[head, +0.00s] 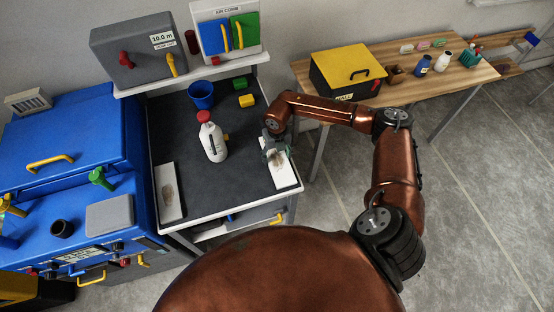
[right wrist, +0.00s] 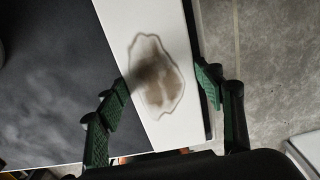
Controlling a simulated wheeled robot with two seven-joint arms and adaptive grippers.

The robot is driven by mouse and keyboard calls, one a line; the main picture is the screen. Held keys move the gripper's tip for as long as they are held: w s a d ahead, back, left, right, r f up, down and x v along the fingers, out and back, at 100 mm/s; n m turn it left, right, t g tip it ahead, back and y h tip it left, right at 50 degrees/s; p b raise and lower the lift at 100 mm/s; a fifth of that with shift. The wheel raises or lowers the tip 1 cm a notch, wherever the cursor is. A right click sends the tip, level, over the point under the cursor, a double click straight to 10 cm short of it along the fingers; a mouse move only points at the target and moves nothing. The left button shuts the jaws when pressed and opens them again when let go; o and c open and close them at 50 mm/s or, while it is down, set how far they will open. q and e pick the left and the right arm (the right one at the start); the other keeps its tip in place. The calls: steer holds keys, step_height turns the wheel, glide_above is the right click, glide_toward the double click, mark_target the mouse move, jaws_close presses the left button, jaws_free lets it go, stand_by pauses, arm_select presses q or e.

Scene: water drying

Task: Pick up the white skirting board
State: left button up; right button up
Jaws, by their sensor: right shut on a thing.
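A white skirting board (head: 285,175) with a brown stain lies along the right side of the dark-topped workbench. My right gripper (head: 273,148) is over this board from above. In the right wrist view, its green fingers (right wrist: 165,80) are on both sides of the white board (right wrist: 150,25), shut on its long edges, with the ringed brown stain between them. A second white board (head: 164,176) with a similar stain lies flat at the left edge of the bench. My left gripper is not in view.
On the workbench (head: 235,165) stand a white bottle with a red cap (head: 212,143), a blue cup (head: 201,95) and green and yellow blocks (head: 246,101). A blue cabinet (head: 75,135) is at left. A wooden table (head: 400,95) with a yellow-topped box (head: 347,68) is at right.

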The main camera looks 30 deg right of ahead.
steer(key=c, duration=0.8)
